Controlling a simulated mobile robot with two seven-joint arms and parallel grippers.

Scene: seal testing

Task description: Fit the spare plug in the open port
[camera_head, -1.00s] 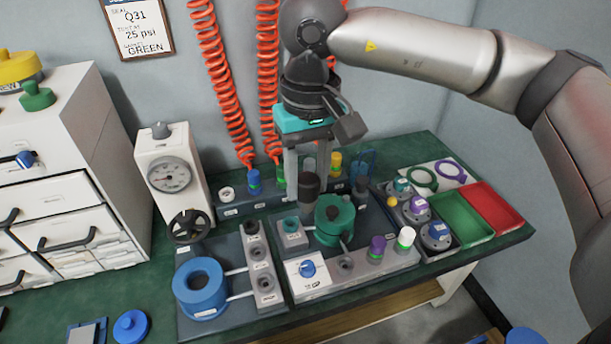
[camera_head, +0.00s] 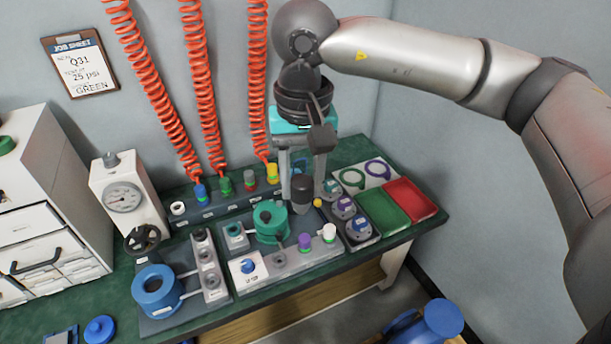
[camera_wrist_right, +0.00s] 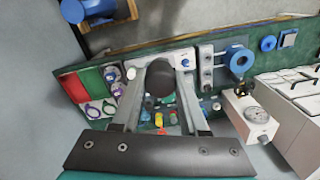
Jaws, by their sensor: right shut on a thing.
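My right gripper (camera_head: 301,185) is shut on a dark cylindrical plug (camera_head: 302,188) with a greyer lower end. The plug hangs upright just right of the green round housing (camera_head: 270,225). It also shows as a dark round shape between the fingers in the right wrist view (camera_wrist_right: 160,78). The housing's base has a grey port (camera_head: 278,259) with a dark opening in front, left of a purple-topped plug (camera_head: 305,241) and a white-topped plug (camera_head: 328,232). Whether the held plug touches anything below is unclear. My left gripper is out of view.
A blue ring housing (camera_head: 157,290) with grey ports stands left. Red coiled hoses (camera_head: 203,90) hang behind. A gauge stand (camera_head: 123,198) is at back left.

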